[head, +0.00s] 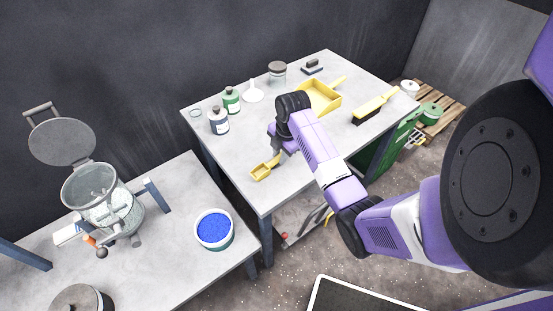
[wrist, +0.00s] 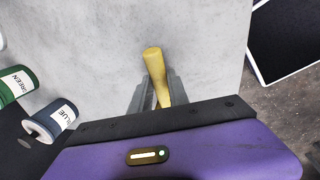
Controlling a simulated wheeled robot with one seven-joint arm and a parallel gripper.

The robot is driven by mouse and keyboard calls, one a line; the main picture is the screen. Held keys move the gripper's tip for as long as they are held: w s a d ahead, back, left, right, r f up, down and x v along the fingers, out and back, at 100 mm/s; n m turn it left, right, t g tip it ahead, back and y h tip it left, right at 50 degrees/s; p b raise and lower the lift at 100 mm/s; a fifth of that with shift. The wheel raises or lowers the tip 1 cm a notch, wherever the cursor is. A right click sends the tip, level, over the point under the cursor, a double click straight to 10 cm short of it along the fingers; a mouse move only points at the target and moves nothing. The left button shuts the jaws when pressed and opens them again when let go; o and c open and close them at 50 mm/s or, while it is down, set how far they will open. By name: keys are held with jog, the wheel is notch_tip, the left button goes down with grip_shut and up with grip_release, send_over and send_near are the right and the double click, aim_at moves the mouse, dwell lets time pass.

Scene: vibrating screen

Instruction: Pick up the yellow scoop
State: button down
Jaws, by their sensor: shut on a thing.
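The yellow scoop (head: 262,172) is at the front left part of the higher grey table, in the head view. The scoop's bowl is hidden in the wrist view. I cannot tell whether the scoop touches the table.
A lower table holds a bucket of blue granules (head: 214,245) and a lidded sieve machine (head: 103,203).

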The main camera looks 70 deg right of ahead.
notch_tip(320, 180, up, 19)
jog(key=p, duration=0.3)
jog(key=shift+r+p, duration=0.15)
jog(key=shift+p, duration=0.25)
dwell(1.3)
